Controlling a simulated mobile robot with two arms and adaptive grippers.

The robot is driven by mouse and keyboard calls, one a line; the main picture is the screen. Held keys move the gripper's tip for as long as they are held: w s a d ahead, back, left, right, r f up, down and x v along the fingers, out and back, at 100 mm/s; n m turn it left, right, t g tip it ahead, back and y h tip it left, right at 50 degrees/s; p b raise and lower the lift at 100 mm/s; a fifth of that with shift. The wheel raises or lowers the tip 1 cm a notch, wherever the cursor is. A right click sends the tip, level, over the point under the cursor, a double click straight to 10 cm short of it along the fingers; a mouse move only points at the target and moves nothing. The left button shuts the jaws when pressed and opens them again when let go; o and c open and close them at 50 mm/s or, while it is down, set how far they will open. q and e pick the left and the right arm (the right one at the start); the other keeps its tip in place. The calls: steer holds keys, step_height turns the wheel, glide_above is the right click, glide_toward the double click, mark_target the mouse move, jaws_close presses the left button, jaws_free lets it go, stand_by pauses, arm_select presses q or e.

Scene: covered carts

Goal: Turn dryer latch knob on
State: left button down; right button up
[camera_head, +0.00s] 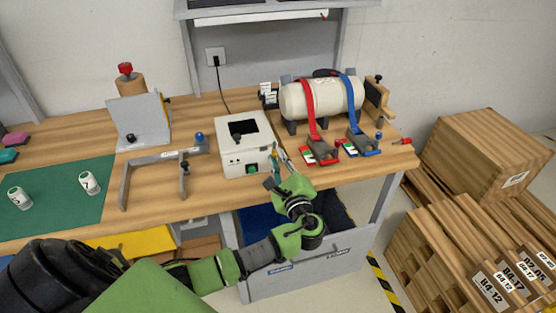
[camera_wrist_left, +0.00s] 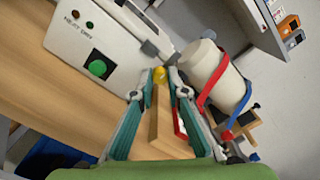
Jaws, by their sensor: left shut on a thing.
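The dryer is a white box (camera_head: 239,162) on the wooden bench, with a dark window on top. In the left wrist view the dryer (camera_wrist_left: 72,37) fills the upper left, with lettering and a round green button (camera_wrist_left: 98,67) on a black plate. A small yellow knob (camera_wrist_left: 160,74) shows just past the dryer's right side. My left gripper (camera_head: 277,160) is at the right side of the dryer. In the left wrist view its teal fingers (camera_wrist_left: 159,86) are closed around the yellow knob. The knob is hidden in the head view. My right gripper is not in view.
A cream cylinder (camera_head: 307,101) with red and blue straps lies right of the dryer. A grey bracket frame (camera_head: 155,157) stands to its left. A green mat (camera_head: 62,202) with two small jars lies farther left. Wooden crates (camera_head: 480,150) stand off the bench's right end.

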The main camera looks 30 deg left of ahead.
arm_select(q)
steer(key=n+b, duration=0.2)
steer(key=shift+f+n, duration=0.3)
steer(key=n+b, duration=0.4)
steer(key=b, duration=0.1)
steer(key=shift+r+n+b, duration=0.15)
steer(key=shift+n+b, duration=1.35)
steer(key=shift+n, duration=0.3)
steer(key=c, duration=2)
jaws_free()
steer(key=shift+r, duration=0.1)
